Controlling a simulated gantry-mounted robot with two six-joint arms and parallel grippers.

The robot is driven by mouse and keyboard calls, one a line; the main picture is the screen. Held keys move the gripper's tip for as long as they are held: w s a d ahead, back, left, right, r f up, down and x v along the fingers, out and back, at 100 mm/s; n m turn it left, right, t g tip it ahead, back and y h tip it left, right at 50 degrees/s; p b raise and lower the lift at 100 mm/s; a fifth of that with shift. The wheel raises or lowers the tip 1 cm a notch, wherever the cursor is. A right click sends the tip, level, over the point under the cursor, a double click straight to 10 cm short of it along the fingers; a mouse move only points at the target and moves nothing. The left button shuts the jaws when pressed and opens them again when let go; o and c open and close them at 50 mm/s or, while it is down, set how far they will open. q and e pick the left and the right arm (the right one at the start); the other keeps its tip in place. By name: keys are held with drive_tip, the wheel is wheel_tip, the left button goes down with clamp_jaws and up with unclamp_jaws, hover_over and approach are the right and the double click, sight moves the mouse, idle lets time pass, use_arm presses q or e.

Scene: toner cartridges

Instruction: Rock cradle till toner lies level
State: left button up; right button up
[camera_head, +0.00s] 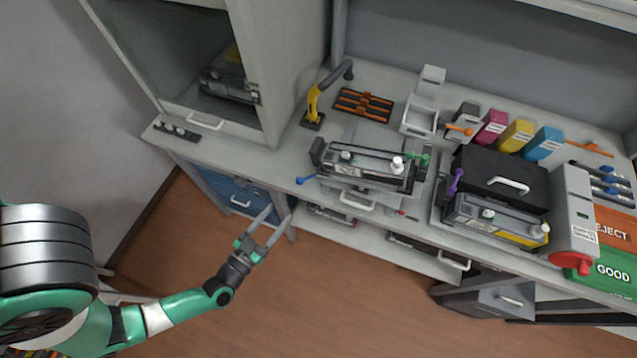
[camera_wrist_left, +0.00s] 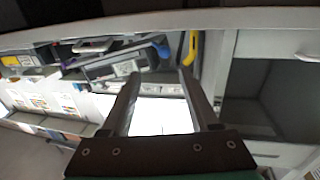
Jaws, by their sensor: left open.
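The cradle (camera_head: 312,152) stands mid-bench with a long dark grey toner cartridge (camera_head: 365,170) in it. A blue-knobbed lever (camera_head: 305,180) sticks out at its left front, and a green knob (camera_head: 424,159) is at its right end. I cannot tell how level the toner lies. My left gripper (camera_head: 277,214) is open and empty, in front of the bench edge, below and left of the blue knob and apart from it. In the left wrist view the open fingers (camera_wrist_left: 160,74) point toward the bench, with the blue lever (camera_wrist_left: 162,48) beyond them. My right gripper is not in view.
A second station with a black lidded box (camera_head: 497,180) and a cartridge is to the right. A yellow-and-black arm-like tool (camera_head: 313,105) and an orange-and-black rack (camera_head: 363,105) stand behind. Cyan, yellow and magenta bottles (camera_head: 517,136) stand at the back. A cabinet (camera_head: 283,60) rises at left.

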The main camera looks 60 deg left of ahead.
use_arm(q)
drive_tip(key=b+x, duration=0.1)
drive_tip(key=x, duration=0.4)
drive_tip(key=b+x, duration=0.1)
drive_tip(key=x, duration=0.5)
drive_tip(key=shift+a+r+b, duration=0.1)
drive_tip(key=shift+a+b, duration=0.25)
drive_tip(key=shift+a, duration=0.15)
drive_tip(key=shift+c, duration=0.2)
clamp_jaws()
idle(0.7)
